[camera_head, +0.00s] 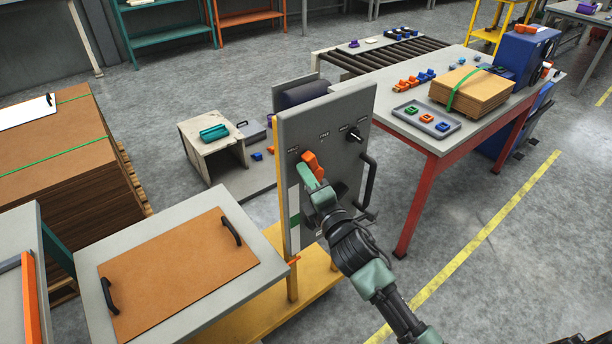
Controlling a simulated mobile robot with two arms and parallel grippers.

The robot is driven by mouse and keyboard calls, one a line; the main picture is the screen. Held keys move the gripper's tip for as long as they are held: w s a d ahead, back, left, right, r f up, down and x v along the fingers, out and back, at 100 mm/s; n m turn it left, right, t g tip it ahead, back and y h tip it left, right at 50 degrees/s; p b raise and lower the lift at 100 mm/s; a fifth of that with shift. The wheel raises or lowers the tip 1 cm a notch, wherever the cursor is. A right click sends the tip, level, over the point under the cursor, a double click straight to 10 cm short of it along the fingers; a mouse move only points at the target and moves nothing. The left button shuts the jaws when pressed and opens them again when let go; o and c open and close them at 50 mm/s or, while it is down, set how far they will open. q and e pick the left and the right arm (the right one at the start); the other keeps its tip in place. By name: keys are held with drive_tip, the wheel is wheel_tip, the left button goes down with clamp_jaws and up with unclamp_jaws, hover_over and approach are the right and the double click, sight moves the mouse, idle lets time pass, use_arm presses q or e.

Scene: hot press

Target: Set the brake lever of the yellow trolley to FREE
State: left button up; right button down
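The yellow trolley (262,303) carries an upright grey panel (332,112). An orange brake lever (309,157) sticks out from the panel's left half, below small labels too small to read surely. Its upper end lies between the left and middle labels, so I cannot tell its setting from them. My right gripper (310,177), with green fingers, reaches up from the lower right and is at the lever, covering its lower part. I cannot tell whether the fingers are closed around it. My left gripper is not in view.
A black knob (354,136) and a black handle (369,181) sit on the panel's right side. A red-legged table (437,145) stands behind to the right. A grey top with a brown board (178,273) is at lower left.

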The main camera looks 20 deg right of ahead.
sight(314, 158)
drive_tip(key=m+p, duration=0.1)
drive_tip(key=p, duration=0.1)
drive_tip(key=d+r+m+p, duration=0.1)
drive_tip(key=m+p, duration=0.1)
drive_tip(key=d+r+m+g+p, duration=0.1)
drive_tip(key=m+p, duration=0.1)
drive_tip(key=shift+w+d+r+p, duration=0.15)
drive_tip(key=shift+w+r+p, duration=0.05)
drive_tip(key=shift+w+p, duration=0.2)
drive_tip(key=shift+w+d+m+g+p, duration=0.1)
drive_tip(key=shift+d+m+g+p, duration=0.25)
drive_tip(key=shift+m+p, duration=0.4)
drive_tip(key=shift+w+d+m+p, duration=0.2)
drive_tip(key=shift+d+m+p, duration=0.15)
drive_tip(key=shift+d+m, duration=0.25)
drive_tip(key=shift+f, duration=0.1)
